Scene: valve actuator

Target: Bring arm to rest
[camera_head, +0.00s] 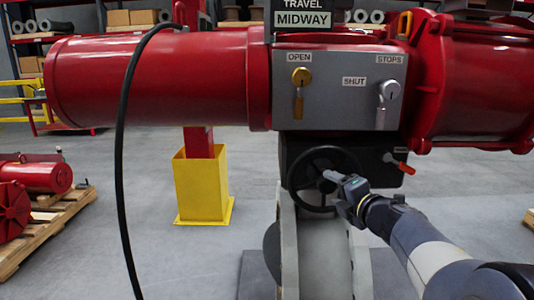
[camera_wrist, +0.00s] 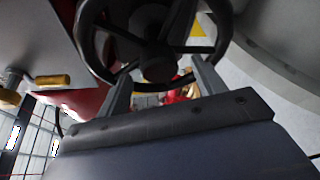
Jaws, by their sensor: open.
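My gripper (camera_head: 328,178) is at the black handwheel (camera_head: 292,177) under the valve actuator (camera_head: 160,85), reaching in from the lower right. In the wrist view the handwheel (camera_wrist: 90,45) fills the upper middle, and my two fingers (camera_wrist: 163,85) stand apart near its lower rim. I see nothing held between them. Whether the fingers touch the rim, I cannot tell. My arm runs from the gripper to the bottom right corner in the head view. The travel sign (camera_head: 302,19) on top of the actuator reads MIDWAY.
A grey panel (camera_head: 340,100) carries a brass lever (camera_head: 298,102) under OPEN and a silver lever (camera_head: 385,105) under STOPS. A red-handled lever (camera_head: 403,166) sticks out right of the wheel. A black cable (camera_head: 120,170) hangs left. Open floor (camera_head: 450,190) lies to the right.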

